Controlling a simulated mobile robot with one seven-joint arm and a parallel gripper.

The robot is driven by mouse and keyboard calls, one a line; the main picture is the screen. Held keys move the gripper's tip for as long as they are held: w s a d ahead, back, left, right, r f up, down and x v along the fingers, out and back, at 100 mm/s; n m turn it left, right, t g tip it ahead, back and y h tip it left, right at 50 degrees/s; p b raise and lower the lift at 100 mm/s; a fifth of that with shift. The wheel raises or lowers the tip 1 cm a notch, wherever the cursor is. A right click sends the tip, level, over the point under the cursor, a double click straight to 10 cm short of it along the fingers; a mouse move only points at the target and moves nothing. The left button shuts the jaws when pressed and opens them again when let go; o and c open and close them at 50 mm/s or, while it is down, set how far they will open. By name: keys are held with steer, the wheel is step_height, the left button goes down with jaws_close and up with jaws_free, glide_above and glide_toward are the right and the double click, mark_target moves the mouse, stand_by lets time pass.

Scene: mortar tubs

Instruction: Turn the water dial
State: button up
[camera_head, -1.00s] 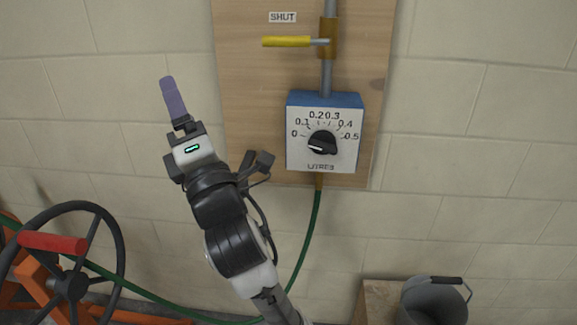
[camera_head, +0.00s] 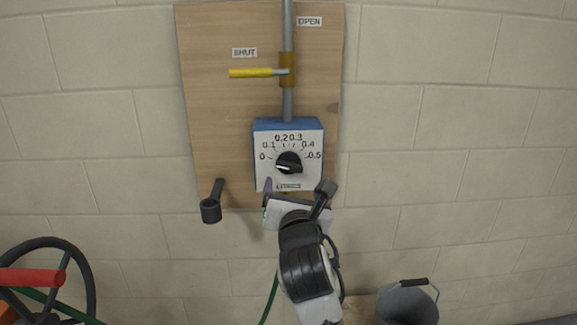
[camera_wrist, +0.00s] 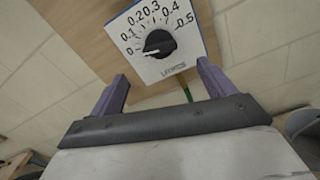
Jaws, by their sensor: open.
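The water dial is a black knob (camera_head: 289,163) on the white face of a blue box (camera_head: 289,123) marked 0 to 0.5 litres. It also shows in the wrist view (camera_wrist: 160,43). Its white mark points to the lower left, near 0. Nothing is between the fingers. One finger is mostly hidden in the head view.
A yellow lever (camera_head: 251,73) on the pipe (camera_head: 288,103) above lies level towards the SHUT label. The wooden board (camera_head: 215,130) holds them. A dark angled piece (camera_head: 211,207) shows at its lower left. A handwheel (camera_head: 90,280) stands lower left, a grey bucket (camera_head: 408,304) lower right.

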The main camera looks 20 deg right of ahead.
mark_target(290, 168)
steer(key=p+x, duration=0.2)
steer(key=x, duration=0.7)
steer(key=shift+w, duration=0.45)
steer(key=shift+f, duration=0.1)
steer(key=c, duration=1)
